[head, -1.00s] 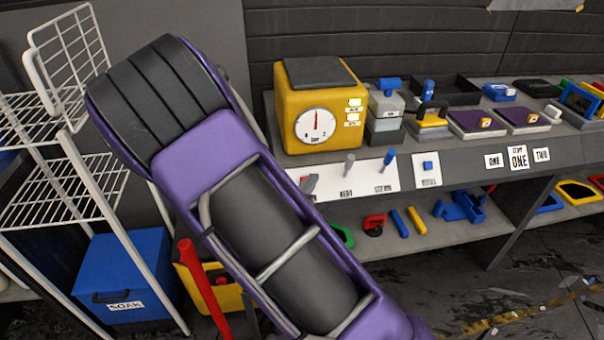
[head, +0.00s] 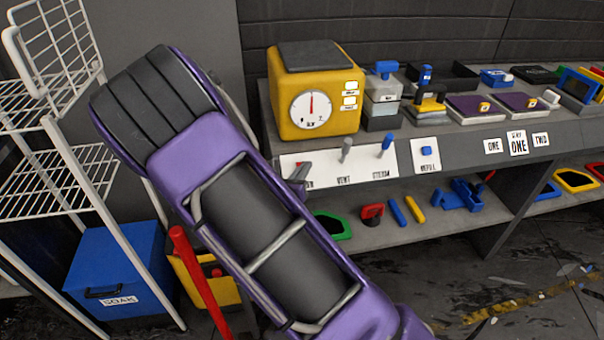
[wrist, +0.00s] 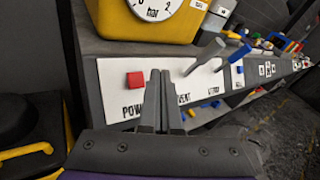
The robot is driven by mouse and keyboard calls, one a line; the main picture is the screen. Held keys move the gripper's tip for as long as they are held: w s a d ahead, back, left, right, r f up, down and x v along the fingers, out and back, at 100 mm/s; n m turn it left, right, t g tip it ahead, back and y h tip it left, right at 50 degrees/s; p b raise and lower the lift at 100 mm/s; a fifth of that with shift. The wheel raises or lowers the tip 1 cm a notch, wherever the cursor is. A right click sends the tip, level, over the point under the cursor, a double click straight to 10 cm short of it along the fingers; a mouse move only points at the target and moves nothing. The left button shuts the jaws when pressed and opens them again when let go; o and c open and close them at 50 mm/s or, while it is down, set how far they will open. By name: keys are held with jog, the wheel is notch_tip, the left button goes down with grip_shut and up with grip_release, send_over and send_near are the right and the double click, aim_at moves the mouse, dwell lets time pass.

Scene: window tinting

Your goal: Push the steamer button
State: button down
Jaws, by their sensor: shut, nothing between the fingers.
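The yellow steamer (head: 345,122) with a round bar gauge (head: 312,110) stands on the bench. Below it is a white panel (head: 333,163) marked POWER, VENT and STEAM. The red power button (wrist: 135,79) shows in the wrist view, just left of my fingers. A grey vent lever (head: 346,149) and a blue-tipped steam lever (head: 384,147) stick out to the right. My gripper (wrist: 160,75) is shut and empty, its tips in front of the panel between the red button and the vent lever. In the head view my arm hides most of it; contact is unclear.
A separate panel has a blue refill button (head: 426,152). The lower shelf holds several coloured tools. A white wire rack (head: 60,180) and a blue SOAK bin (head: 117,270) stand at the left, near my arm. Floor at the lower right is mostly open.

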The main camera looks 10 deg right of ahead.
jog(key=shift+w+f+b, duration=0.6)
jog(key=shift+w+f, duration=0.55)
jog(key=shift+w, duration=0.05)
dwell(1.2)
jog(key=shift+w+f, duration=0.25)
jog(key=shift+f, duration=0.05)
jog(key=shift+w+f+b, duration=0.35)
jog(key=shift+b, duration=0.1)
dwell(0.7)
dwell(0.3)
jog(key=shift+s+r+p, duration=0.6)
jog(key=shift+s, duration=0.05)
